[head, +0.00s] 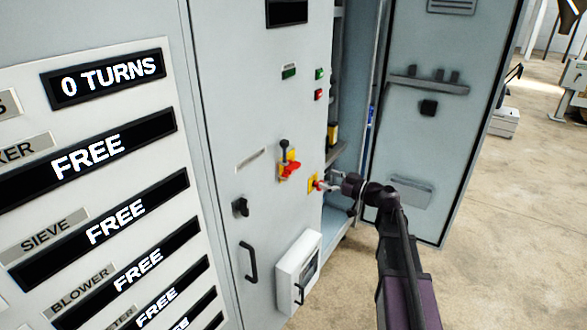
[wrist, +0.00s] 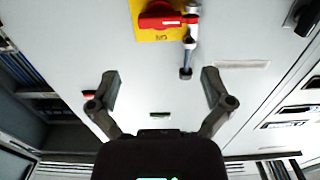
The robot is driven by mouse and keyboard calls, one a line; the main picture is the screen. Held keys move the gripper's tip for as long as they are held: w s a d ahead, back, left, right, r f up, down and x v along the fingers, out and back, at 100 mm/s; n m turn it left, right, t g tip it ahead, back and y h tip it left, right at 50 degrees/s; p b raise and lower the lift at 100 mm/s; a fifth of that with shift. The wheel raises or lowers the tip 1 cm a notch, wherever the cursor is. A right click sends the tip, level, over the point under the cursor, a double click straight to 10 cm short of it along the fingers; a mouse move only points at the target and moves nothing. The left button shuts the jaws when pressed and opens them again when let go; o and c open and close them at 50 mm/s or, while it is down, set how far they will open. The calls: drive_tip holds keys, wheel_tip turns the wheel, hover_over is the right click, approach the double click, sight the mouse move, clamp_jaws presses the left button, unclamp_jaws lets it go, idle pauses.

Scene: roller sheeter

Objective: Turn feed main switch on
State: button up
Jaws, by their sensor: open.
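In the head view, a red rotary handle (head: 291,170) sits on a yellow plate on the grey cabinet door, with a dark-knobbed lever (head: 284,146) sticking up beside it. A second yellow plate with red on it (head: 313,184) lies lower right, partly hidden by my gripper (head: 328,185). The wrist view is upside down; the red handle (wrist: 160,20) lies across its yellow plate, and the lever (wrist: 187,60) hangs down in the picture. My gripper (wrist: 160,78) is open and empty, its fingers apart from the handle. I cannot tell which switch is the feed main.
An open cabinet door (head: 428,120) stands right of my arm. A black rotary knob (head: 240,207), a door handle (head: 249,262) and a white box (head: 297,270) project from the cabinet front. A red button (head: 318,94) is higher up.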

sight(296, 168)
drive_tip(key=x, duration=1.2)
drive_tip(key=shift+w+a, duration=0.1)
drive_tip(key=shift+a, duration=0.15)
drive_tip(key=c, duration=0.8)
